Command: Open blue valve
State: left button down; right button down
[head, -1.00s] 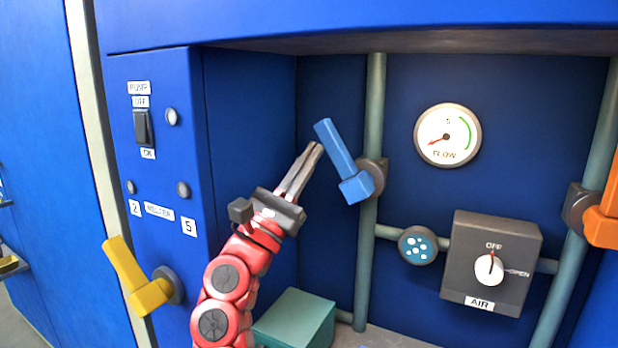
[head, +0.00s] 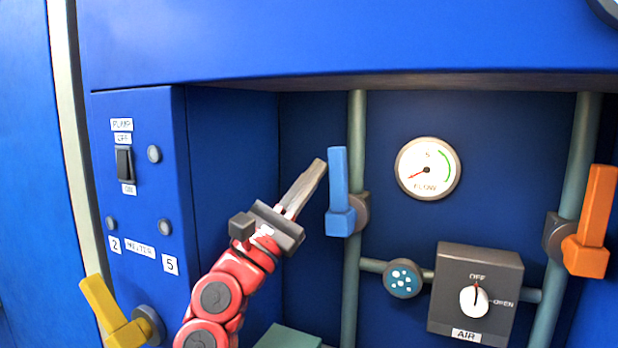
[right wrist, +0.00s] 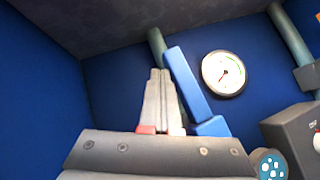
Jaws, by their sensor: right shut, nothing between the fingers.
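The blue valve handle (head: 337,185) stands nearly upright, roughly in line with the vertical green pipe (head: 357,120) behind it. Its grey hub (head: 361,212) sits on that pipe. In the right wrist view the blue handle (right wrist: 187,85) is just right of my fingers. My right gripper (head: 319,166) is shut and empty, its fingertips just left of the handle's upper part, with a small gap in the head view. It also shows in the right wrist view (right wrist: 160,75). My left gripper is out of view.
An orange handle (head: 597,210) stands upright on the right pipe. A yellow handle (head: 104,308) is tilted at lower left. The flow gauge (head: 427,168) needle points lower left. The air box (head: 492,258) knob points to OFF. A recess wall (head: 230,150) lies left of my gripper.

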jog(key=shift+s, duration=0.1)
dwell(0.4)
jog(key=v, duration=1.7)
jog(key=shift+f, duration=0.15)
jog(key=shift+a, duration=0.1)
